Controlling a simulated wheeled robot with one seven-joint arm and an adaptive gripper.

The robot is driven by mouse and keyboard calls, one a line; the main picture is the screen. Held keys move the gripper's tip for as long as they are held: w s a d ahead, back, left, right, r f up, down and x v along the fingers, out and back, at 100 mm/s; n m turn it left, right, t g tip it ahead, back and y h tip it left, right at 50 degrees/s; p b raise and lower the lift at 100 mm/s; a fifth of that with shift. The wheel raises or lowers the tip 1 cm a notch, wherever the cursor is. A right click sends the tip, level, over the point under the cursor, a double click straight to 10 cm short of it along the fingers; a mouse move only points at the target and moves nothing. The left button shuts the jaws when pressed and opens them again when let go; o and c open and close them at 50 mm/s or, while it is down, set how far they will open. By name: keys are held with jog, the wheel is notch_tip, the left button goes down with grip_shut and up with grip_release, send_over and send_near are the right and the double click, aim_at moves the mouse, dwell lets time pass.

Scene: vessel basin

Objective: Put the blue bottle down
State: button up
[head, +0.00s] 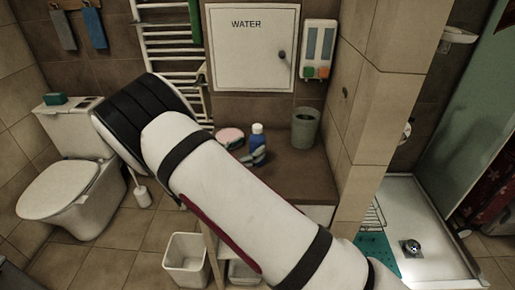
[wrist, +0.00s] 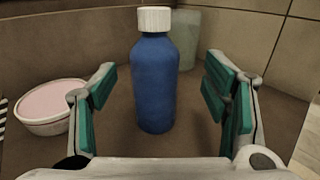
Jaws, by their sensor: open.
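The blue bottle (wrist: 155,85) with a white cap stands upright on the brown counter in the wrist view. It also shows in the head view (head: 257,141), partly hidden by my arm. My gripper (wrist: 160,95) is open, with one teal-padded finger on each side of the bottle. Clear gaps show between the pads and the bottle. In the head view my arm hides most of the gripper.
A pink-topped bowl (wrist: 52,104) is left of the bottle. A grey-green cup (head: 305,128) stands behind it to the right on the counter (head: 300,172). A tiled wall edge bounds the right side. A white bin (head: 186,262) stands on the floor.

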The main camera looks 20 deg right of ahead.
aim_at(252, 143)
jog(key=x, duration=0.5)
jog(key=shift+w+a+f+p, duration=0.1)
jog(key=shift+w+f+p, duration=0.05)
jog(key=shift+w+p, duration=0.15)
jog(key=shift+c, duration=0.5)
jog(key=c, duration=1.3)
jog(key=shift+c, duration=0.7)
